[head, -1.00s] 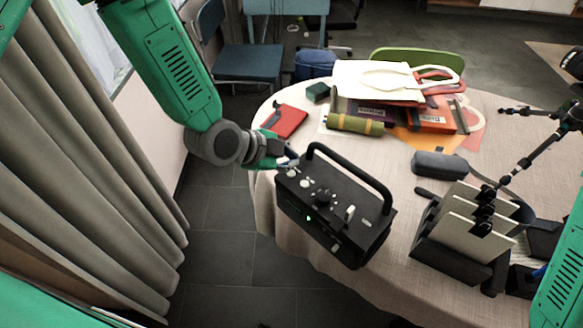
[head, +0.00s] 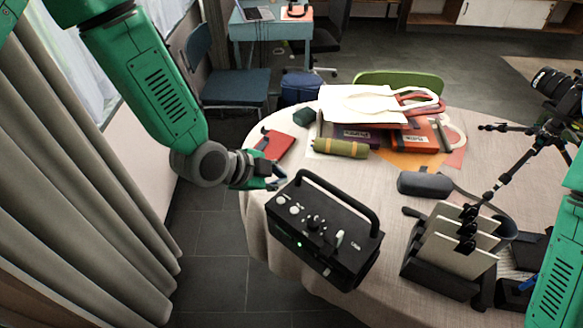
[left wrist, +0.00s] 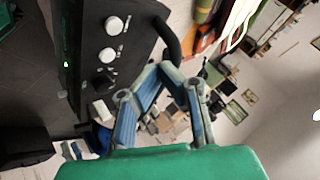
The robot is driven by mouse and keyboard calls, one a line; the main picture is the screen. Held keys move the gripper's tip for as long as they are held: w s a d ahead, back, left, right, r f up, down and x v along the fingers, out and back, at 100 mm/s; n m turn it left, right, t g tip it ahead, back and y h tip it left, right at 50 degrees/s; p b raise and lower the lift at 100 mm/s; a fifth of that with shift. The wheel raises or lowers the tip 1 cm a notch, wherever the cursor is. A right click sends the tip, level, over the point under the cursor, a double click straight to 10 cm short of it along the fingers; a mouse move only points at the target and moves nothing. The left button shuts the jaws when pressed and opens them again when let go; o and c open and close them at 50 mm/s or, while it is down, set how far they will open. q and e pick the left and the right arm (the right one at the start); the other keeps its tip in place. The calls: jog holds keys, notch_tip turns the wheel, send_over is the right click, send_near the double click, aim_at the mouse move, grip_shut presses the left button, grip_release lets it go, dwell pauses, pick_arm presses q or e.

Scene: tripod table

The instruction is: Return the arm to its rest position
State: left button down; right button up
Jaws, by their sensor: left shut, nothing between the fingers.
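A small green light is lit on the device's front.
The round table (head: 385,225) also bears a red book (head: 275,145), a green-yellow roll (head: 341,148), a white tote bag (head: 370,104), a dark case (head: 424,185), a rack with upright plates (head: 458,250) and a tripod (head: 515,165). A grey curtain (head: 80,180) hangs at left.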

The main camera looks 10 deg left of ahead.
pick_arm(q)
jog(key=shift+f, duration=0.1)
jog(key=s+f+n+b, duration=0.1)
jog(key=s+f, duration=0.1)
jog(key=f, duration=0.1)
jog(key=s+a+f+n+g+b, duration=0.1)
jog(key=s+f, duration=0.1)
jog(key=s+a+f+n+y+b, duration=0.1)
jog(key=s+f, duration=0.1)
jog(key=f, duration=0.1)
jog(key=shift+a+f+g, duration=0.2)
jog(key=shift+f+g, duration=0.1)
jog(key=shift+f, duration=0.05)
jog(key=s+a+f+n+g+y+b, duration=0.2)
jog(key=s+a+f+n+b, duration=0.2)
jog(key=s+f, duration=0.5)
jog(key=s+a+f+n+g+y+b, duration=0.2)
jog(key=s+a+f+n+b, duration=0.3)
jog(key=s, duration=0.8)
notch_tip(320, 180, down, 4)
jog(key=a+n+g, duration=0.1)
jog(key=a+n, duration=0.1)
jog(key=n, duration=0.2)
jog(key=shift+a+r+y, duration=0.15)
jog(key=shift+a+y, duration=0.05)
jog(key=shift+y, duration=0.1)
jog(key=shift+w, duration=0.1)
